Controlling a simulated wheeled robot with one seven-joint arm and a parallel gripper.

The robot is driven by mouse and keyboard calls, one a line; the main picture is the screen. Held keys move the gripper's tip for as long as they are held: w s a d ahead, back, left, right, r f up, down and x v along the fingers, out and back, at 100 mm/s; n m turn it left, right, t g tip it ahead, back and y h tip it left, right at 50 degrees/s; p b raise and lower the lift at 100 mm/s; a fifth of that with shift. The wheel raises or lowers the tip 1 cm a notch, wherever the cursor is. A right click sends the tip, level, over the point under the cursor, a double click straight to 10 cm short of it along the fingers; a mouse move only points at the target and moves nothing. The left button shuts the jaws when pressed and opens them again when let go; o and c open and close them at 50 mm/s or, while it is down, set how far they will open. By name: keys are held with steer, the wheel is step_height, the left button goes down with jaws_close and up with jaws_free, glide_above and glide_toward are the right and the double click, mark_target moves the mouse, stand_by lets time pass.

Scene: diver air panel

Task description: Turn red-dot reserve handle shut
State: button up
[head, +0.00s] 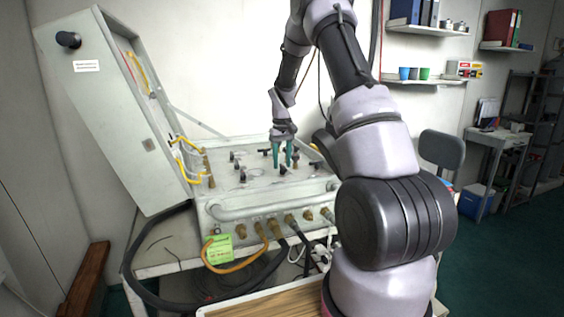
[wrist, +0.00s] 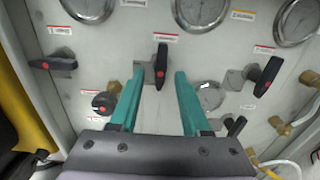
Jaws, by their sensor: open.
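The air panel (head: 222,200) lies on a table, with several black handles and brass fittings on its face. The labels are too small to read, so I cannot tell which is the reserve handle. My gripper (head: 282,160) is over the panel, its teal fingers pointing down. In the wrist view my gripper (wrist: 160,82) is open, its fingertips on either side below the middle handle, nothing visibly held.
Round gauges (wrist: 201,12) line the panel's far side. The panel's open lid (head: 110,110) stands at left. Yellow hoses (head: 187,160) run by the hinge side, and black hoses (head: 150,290) hang in front. A grey chair (head: 442,150) is at right.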

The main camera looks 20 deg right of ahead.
steer(key=shift+c, duration=0.4)
jaws_close()
steer(key=shift+m, duration=0.4)
steer(key=m, duration=0.3)
steer(key=shift+d+m, duration=0.1)
steer(key=shift+m, duration=0.2)
steer(key=m, duration=0.4)
steer(key=shift+s+m, duration=0.1)
steer(key=shift+m, duration=0.2)
steer(key=m, duration=0.4)
steer(key=shift+d+m, duration=0.1)
steer(key=shift+m, duration=0.2)
steer(key=shift+s+r+m, duration=0.1)
steer(key=shift+m, duration=2)
